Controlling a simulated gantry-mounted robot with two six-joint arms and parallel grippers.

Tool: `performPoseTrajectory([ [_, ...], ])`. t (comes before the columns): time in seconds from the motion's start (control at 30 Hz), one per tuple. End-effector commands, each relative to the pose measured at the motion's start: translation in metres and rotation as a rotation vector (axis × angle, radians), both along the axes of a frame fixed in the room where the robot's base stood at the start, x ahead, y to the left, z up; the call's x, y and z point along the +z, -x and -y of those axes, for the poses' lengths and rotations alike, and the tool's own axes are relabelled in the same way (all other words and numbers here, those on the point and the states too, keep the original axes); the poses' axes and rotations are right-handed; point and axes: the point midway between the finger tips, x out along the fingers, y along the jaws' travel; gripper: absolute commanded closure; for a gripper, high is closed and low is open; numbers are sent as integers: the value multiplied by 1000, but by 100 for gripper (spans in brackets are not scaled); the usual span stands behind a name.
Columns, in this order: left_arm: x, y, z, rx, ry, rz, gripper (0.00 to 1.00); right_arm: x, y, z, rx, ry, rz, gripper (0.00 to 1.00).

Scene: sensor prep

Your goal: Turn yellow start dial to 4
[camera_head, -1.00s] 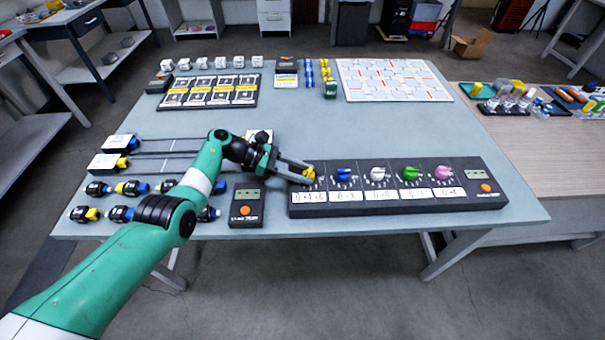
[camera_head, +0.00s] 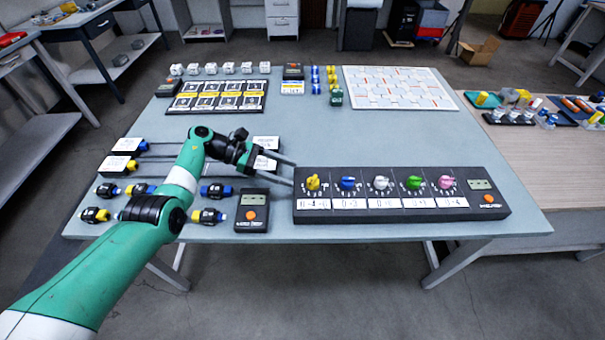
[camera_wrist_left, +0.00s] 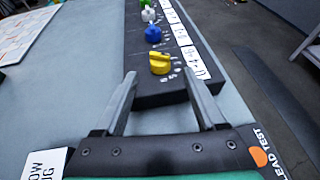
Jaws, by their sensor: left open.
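The yellow dial (camera_head: 313,183) is the leftmost knob on the black dial panel (camera_head: 400,212), with a white label below it. In the left wrist view the yellow dial (camera_wrist_left: 160,63) stands ahead of the fingertips, clear of both. My left gripper (camera_head: 292,173) is open and empty, just left of the yellow dial at the panel's left end. In the left wrist view its fingers (camera_wrist_left: 162,83) are spread on either side of the panel's end. The number the dial points to is too small to read. My right gripper is not in view.
Blue (camera_head: 348,183), white (camera_head: 381,183), green (camera_head: 414,183) and pink (camera_head: 446,182) dials follow to the right on the panel. A black tester (camera_head: 253,211) with an orange button lies below my left gripper. The table's middle (camera_head: 350,130) is clear.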

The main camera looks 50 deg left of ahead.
Motion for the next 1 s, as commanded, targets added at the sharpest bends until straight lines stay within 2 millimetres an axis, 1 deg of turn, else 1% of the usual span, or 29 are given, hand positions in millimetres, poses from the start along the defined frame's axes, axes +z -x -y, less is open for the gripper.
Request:
performPoseTrajectory([
  [0.03,6,7,-10,4,-1,1,27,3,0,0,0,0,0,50],
  [0.13,13,18,-23,2,-1,2,27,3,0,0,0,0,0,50],
  [0.23,17,25,-31,1,-1,1,27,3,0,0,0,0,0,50],
  [0.33,18,29,-34,-1,0,0,27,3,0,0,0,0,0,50],
  [0.87,18,28,-33,-1,0,0,27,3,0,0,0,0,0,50],
  [0.93,20,26,-28,-12,0,0,27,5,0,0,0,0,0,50],
  [0.97,22,23,-22,-25,0,0,27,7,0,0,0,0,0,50],
  [1.0,25,18,-11,-49,2,-1,27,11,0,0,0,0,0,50],
])
